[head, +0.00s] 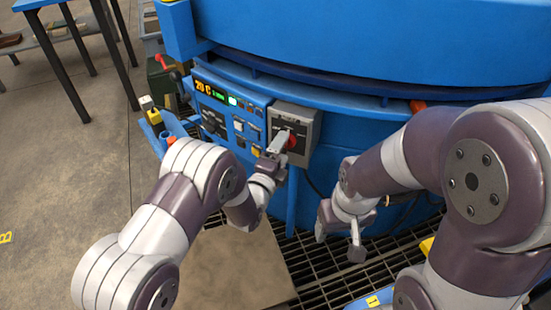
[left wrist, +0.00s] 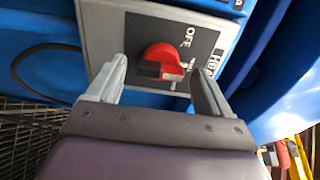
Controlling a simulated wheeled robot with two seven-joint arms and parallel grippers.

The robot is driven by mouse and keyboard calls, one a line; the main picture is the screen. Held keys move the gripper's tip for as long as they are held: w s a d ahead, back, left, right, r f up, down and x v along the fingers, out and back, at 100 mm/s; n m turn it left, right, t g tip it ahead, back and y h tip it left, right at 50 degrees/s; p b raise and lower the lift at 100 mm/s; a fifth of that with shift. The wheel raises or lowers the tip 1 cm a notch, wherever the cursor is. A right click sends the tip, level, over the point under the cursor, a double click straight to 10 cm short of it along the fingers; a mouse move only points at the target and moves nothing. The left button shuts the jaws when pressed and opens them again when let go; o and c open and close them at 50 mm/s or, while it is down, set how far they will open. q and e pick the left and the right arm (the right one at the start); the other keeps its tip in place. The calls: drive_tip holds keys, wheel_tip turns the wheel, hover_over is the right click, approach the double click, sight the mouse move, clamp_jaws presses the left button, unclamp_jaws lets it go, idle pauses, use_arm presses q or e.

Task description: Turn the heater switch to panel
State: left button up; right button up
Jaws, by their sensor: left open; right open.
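The heater switch is a red rotary knob (left wrist: 162,63) on a dark plate in a grey box (head: 308,120) fixed to the blue furnace. In the left wrist view the plate reads "OFF" above the knob, with part of a heater label to the right; another position label is partly hidden. My left gripper (left wrist: 158,85) is open, with its fingers on either side of the knob; I cannot tell whether they touch it. In the head view my left gripper (head: 279,146) partly covers the knob (head: 292,140). My right gripper (head: 357,240) is open and empty, low in front of the furnace.
A blue control panel (head: 225,112) with a lit "20 C" display is left of the switch box. The large blue furnace body (head: 370,45) fills the back. Metal grating (head: 320,265) lies below. A blue table (head: 62,45) stands far left, with open concrete floor before it.

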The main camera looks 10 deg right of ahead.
use_arm(q)
drive_tip(key=p+v, duration=0.2)
drive_tip(key=v, duration=1)
